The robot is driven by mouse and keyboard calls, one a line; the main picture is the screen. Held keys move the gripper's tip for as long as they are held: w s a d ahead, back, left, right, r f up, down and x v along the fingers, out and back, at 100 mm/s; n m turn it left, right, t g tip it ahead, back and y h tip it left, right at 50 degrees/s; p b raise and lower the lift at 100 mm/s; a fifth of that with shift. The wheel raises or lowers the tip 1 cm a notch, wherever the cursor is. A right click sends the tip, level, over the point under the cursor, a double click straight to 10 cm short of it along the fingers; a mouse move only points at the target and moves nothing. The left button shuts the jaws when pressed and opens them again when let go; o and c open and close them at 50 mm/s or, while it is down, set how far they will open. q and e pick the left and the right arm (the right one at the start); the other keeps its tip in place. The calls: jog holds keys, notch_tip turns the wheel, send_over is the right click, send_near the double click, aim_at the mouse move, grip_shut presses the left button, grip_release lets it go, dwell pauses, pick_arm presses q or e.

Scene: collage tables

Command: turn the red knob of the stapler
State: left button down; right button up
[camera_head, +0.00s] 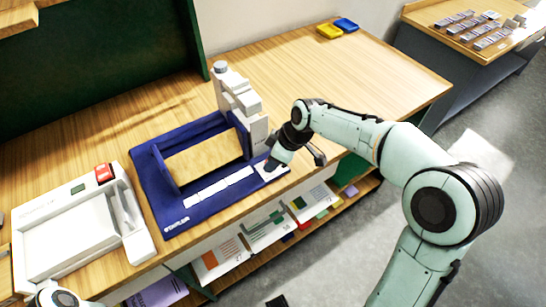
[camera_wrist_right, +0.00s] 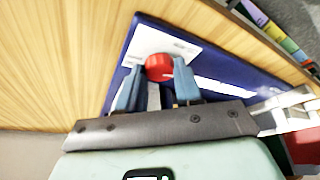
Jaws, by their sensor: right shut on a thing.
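The stapler has a dark blue base (camera_head: 150,188) with a wooden plate (camera_head: 205,158) on it, and a light grey upright head (camera_head: 238,98) at its back right. In the wrist view its red knob (camera_wrist_right: 158,66) sits by a white label plate (camera_wrist_right: 150,40) at the base's end. My right gripper (camera_head: 270,168) is at the right front corner of the base. Its blue fingers (camera_wrist_right: 158,82) are shut on the red knob, one on each side. The knob is hidden by the gripper in the head view.
A white machine with a red button (camera_head: 103,173) stands to the left of the stapler. Yellow (camera_head: 329,31) and blue (camera_head: 346,25) trays lie at the table's back. The table right of the stapler is clear. A shelf with papers (camera_head: 265,230) runs below the front edge.

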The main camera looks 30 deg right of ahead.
jog(key=shift+d+n, duration=0.1)
jog(key=shift+n, duration=0.5)
jog(key=shift+g, duration=0.3)
jog(key=o, duration=1)
jog(key=v, duration=0.6)
jog(key=p+v, duration=0.1)
jog(key=v, duration=0.6)
jog(key=shift+d+r, duration=0.1)
jog(key=shift+d, duration=0.2)
jog(key=shift+s, duration=0.1)
